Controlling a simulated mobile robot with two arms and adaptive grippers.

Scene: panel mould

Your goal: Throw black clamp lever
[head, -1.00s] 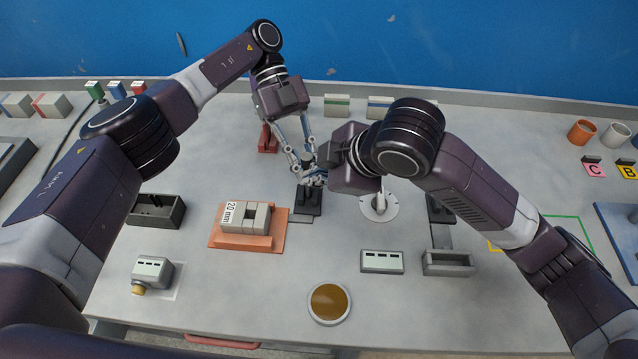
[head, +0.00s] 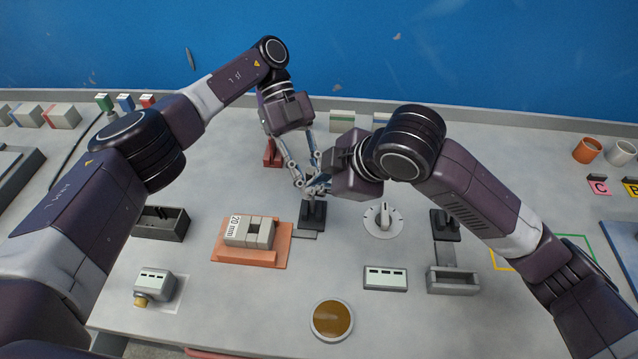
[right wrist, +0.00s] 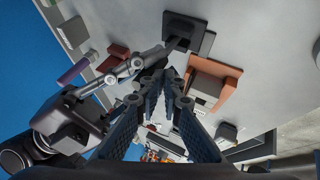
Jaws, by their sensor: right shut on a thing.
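The black clamp (head: 313,214) stands on the table, right of the orange block, with its dark base showing below my grippers. In the right wrist view the clamp (right wrist: 186,34) is at the top, and a dark lever runs from it towards my fingers. My right gripper (head: 322,183) is shut at the lever's end, which its fingers largely hide. The right gripper's fingers (right wrist: 168,90) also fill the middle of the right wrist view. My left gripper (head: 306,180) reaches in from behind, its tips beside the right gripper's; whether it is open is unclear.
A white dial (head: 382,220) lies to the right, with a second black clamp (head: 445,225) beyond it. The orange base (head: 280,254) with a grey 20 mm block is at left. A red stand (head: 272,153) is close behind my left gripper. Front centre has an amber disc (head: 332,319).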

